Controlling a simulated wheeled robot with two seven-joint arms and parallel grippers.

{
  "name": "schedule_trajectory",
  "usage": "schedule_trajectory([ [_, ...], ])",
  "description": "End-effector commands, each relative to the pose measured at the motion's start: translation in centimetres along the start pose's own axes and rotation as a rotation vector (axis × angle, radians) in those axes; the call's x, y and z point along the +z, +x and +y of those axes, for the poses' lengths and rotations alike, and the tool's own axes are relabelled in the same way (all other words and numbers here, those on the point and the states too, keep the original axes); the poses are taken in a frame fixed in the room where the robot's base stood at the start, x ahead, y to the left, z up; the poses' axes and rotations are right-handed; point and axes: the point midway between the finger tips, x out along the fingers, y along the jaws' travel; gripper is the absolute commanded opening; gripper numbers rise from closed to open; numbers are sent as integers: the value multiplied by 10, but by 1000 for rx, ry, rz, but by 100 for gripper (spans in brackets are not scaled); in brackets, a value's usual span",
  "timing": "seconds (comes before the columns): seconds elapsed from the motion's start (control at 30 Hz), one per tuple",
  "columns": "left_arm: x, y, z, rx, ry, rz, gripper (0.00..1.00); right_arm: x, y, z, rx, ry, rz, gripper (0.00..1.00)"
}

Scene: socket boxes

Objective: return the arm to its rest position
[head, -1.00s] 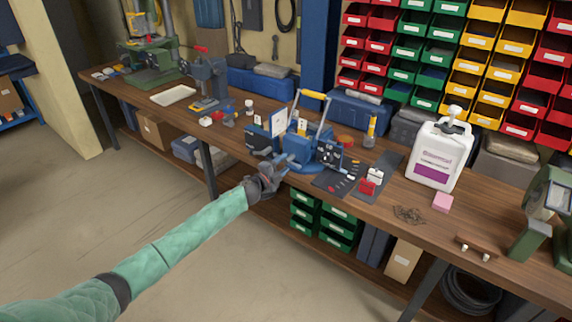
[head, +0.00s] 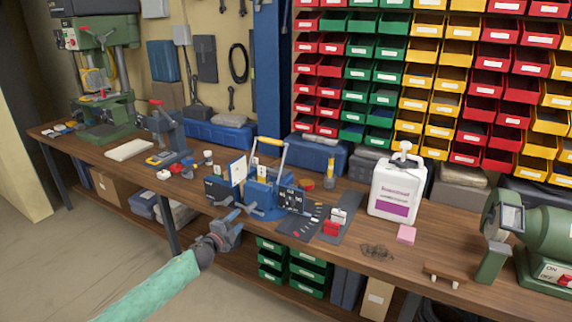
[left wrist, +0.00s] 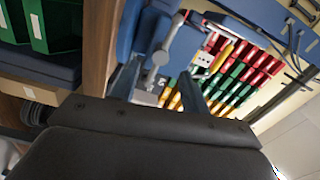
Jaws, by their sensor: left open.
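My left gripper (head: 230,225) is in front of the workbench's front edge in the head view, with its arm coming in from the lower left. Its two fingers also show in the left wrist view (left wrist: 160,88), spread apart with nothing between them. It is close to the blue tote with the yellow handle (head: 264,190) on the bench; I cannot tell the exact gap between them. My right gripper is not in view.
The wooden workbench (head: 340,252) carries a white jug (head: 397,190), a pink block (head: 406,234), a green grinder (head: 545,245) and a green drill press (head: 100,90). Green drawers (head: 307,270) stand under it. Open floor (head: 50,270) lies at the left.

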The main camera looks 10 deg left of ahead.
Motion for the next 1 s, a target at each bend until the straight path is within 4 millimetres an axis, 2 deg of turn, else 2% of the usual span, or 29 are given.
schedule_trajectory([
  [0.17,26,-2,1,5,-43,-140,46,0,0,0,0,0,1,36],
  [0.4,71,-13,-2,28,-209,-398,46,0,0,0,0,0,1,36],
  [0.5,78,-15,-2,40,-295,-485,46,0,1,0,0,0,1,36],
  [0.57,79,-19,5,57,-354,-536,46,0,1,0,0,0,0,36],
  [0.77,66,-48,67,167,-562,-691,46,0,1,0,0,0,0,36],
  [0.87,53,-66,105,231,-650,-750,46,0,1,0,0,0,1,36],
  [1.0,27,-101,167,337,-776,-830,46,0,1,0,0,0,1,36],
])
